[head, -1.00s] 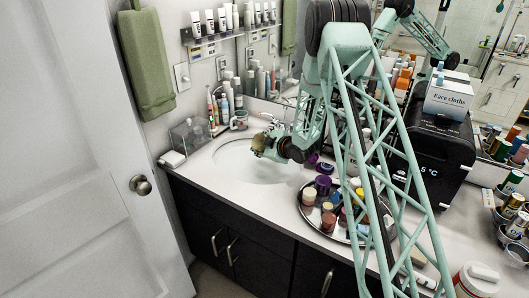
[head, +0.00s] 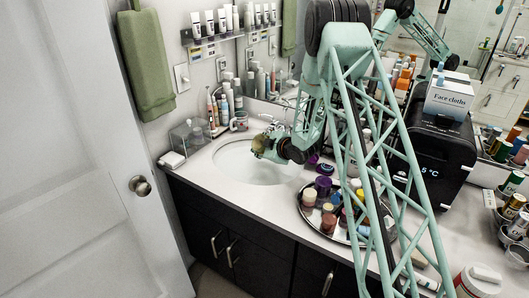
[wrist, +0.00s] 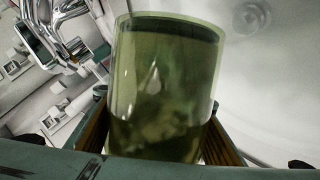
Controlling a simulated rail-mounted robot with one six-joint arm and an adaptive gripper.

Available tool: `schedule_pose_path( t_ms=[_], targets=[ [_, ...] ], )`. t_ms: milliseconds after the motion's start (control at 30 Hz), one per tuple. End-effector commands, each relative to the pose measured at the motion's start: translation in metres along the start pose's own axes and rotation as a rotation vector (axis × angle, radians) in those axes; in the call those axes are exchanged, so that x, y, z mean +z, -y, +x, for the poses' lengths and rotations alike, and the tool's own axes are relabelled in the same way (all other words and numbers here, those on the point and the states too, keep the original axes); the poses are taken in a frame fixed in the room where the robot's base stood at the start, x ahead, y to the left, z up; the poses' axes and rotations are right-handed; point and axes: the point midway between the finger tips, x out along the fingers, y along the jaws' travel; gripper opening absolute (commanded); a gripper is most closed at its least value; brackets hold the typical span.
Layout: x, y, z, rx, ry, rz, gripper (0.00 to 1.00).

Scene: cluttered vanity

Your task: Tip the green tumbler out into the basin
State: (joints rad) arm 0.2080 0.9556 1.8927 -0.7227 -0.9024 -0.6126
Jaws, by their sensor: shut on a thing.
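The green tumbler (wrist: 165,75) is see-through and fills the middle of the wrist view. Darker, mottled patches show in its lower part; I cannot tell whether they are contents or reflections. My gripper (wrist: 160,140) is shut around it, with a finger on each side. In the head view my gripper (head: 268,146) is over the white basin (head: 238,168), near its back right side. The tumbler is small and partly hidden there, so its exact tilt is unclear. The white basin wall (wrist: 265,75) also shows behind the tumbler in the wrist view.
The chrome tap (wrist: 70,30) is close behind my gripper. A mug (head: 239,121) and several bottles (head: 225,100) stand behind the basin. A round tray (head: 318,226) with several jars is to its right. A clear box (head: 190,134) stands at the left.

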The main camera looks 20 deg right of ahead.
Motion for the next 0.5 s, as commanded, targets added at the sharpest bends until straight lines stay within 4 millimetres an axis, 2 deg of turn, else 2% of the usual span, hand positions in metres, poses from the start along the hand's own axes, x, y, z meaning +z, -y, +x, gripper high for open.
schedule_pose_path(
  t_ms=[500],
  targets=[
    [0.0028,0.0005,0.0008,0.006,0.019,-0.039,0.0]
  ],
)
